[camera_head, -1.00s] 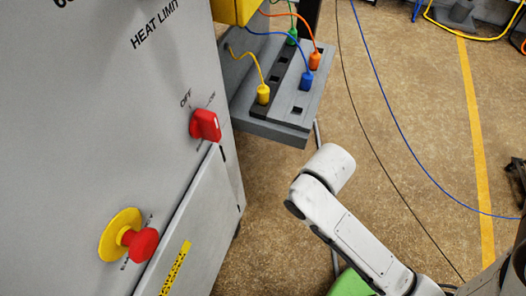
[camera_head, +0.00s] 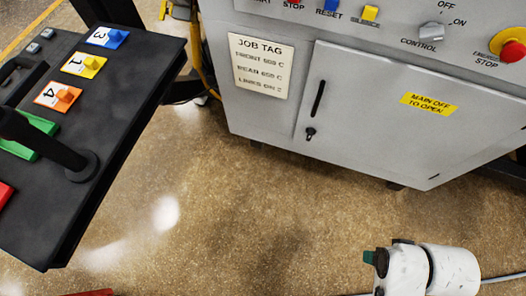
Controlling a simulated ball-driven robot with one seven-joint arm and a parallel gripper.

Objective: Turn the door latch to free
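The grey cabinet door (camera_head: 385,125) is shut and carries a yellow "MAIN OFF TO OPEN" label (camera_head: 428,103). Near its left edge is a long black handle (camera_head: 317,98), tilted slightly from upright. Just below it is a small black latch or knob (camera_head: 310,133); it is too small to tell which way it is turned. A white part of my arm shows at the bottom right, well apart from the door. My gripper fingers are not in view.
Above the door are a grey control switch (camera_head: 431,31) and a red emergency stop (camera_head: 508,45). A job tag (camera_head: 262,65) is left of the door. A black table (camera_head: 125,120) with numbered coloured pieces stands at left. The floor before the door is clear.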

